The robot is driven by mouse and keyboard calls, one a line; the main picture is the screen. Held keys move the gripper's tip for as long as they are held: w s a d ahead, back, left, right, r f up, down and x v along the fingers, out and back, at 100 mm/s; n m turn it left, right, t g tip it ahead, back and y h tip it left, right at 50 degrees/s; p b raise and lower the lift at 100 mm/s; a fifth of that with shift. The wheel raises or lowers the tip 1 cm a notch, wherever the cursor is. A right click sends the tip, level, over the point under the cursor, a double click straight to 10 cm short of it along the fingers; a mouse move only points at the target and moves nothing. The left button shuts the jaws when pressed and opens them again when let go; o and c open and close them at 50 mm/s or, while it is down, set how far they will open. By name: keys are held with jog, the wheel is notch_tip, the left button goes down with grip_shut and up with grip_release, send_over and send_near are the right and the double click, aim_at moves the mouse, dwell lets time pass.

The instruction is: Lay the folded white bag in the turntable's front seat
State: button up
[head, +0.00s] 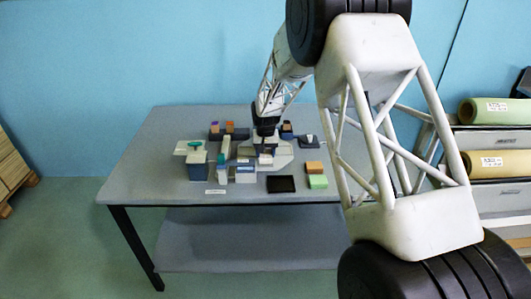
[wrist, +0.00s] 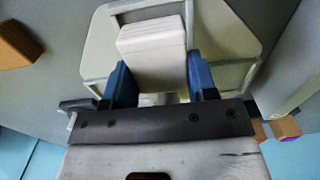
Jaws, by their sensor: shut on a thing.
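My gripper (wrist: 157,68) has two blue fingers shut on the folded white bag (wrist: 152,45), a pale block-like bundle. The bag sits between the fingers and sticks out beyond their tips. Behind it in the wrist view lies the pale, many-sided turntable (wrist: 229,42) with raised thin rails. The bag overlaps the turntable in this view; I cannot tell whether it touches it. In the head view the turntable (head: 284,155) is on the table under my gripper (head: 266,143), which is small and partly lost among pale parts there. The front seat cannot be made out clearly.
On the grey table (head: 150,170), a blue-grey bin (head: 196,174) stands left of the turntable. A black tray (head: 281,184), an orange block (head: 314,168) and a green block (head: 317,182) are at front right. Small coloured items stand behind. The table's left side is clear.

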jog(key=shift+s+f, duration=0.25)
jog(key=shift+f, duration=0.4)
dwell(0.4)
jog(key=o, duration=1)
jog(key=shift+s+f, duration=0.1)
jog(key=shift+w+r, duration=0.15)
jog(key=shift+r, duration=2.2)
jog(key=shift+w+r, duration=0.15)
jog(key=shift+r, duration=2.15)
